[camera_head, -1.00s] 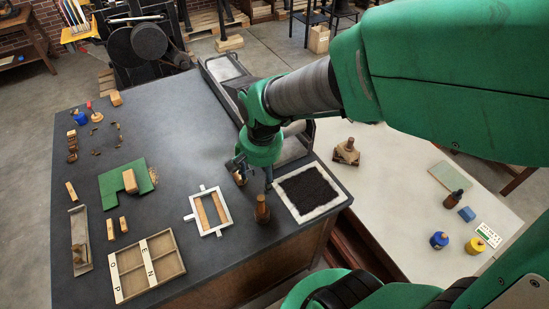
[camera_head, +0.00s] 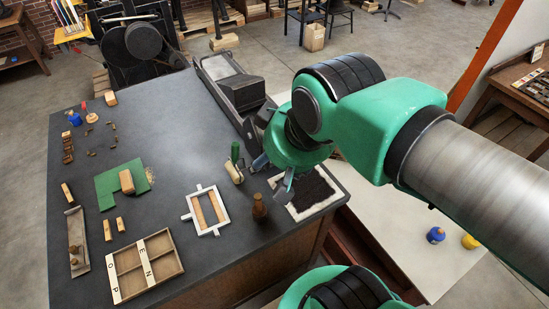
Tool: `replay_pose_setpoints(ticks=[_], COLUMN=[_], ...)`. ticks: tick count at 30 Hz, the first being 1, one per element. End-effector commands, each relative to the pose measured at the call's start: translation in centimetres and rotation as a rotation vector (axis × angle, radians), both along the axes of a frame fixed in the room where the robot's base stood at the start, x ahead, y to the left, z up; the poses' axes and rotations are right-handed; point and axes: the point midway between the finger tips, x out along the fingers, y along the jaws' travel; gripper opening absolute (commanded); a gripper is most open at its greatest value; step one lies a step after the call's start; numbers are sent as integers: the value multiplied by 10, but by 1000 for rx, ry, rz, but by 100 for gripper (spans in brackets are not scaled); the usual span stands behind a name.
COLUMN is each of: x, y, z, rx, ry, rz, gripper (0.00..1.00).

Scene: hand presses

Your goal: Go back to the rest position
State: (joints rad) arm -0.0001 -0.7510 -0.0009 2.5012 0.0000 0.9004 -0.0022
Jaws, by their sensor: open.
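My green arm reaches in from the right side. My gripper (camera_head: 272,172) hangs above the right part of the dark table (camera_head: 160,130), near the white-edged black pad. Its fingers are spread and nothing shows between them. A brayer with a green handle (camera_head: 235,164) stands on the table just left of my gripper, apart from it. A brown wooden-handled tool (camera_head: 259,207) stands upright below the gripper. The black pad (camera_head: 318,190) is partly hidden behind my gripper.
A white frame (camera_head: 203,210) with wooden strips lies left of the brown tool. A divided wooden tray (camera_head: 146,266), a green board (camera_head: 107,190) and small wooden blocks lie further left. A dark press bed (camera_head: 232,85) stands behind. Blue (camera_head: 435,235) and yellow (camera_head: 470,241) jars stand on the pale table.

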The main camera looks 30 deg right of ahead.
Motion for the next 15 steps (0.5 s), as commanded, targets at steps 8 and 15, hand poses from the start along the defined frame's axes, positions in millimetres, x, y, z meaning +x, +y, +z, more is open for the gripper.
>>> replay_pose_setpoints(ticks=[8, 15], x=[0, 0], y=[0, 0], z=[-2, -25], rx=[1, 1], ry=[0, 1], rz=[-2, -2], gripper=[60, 60])
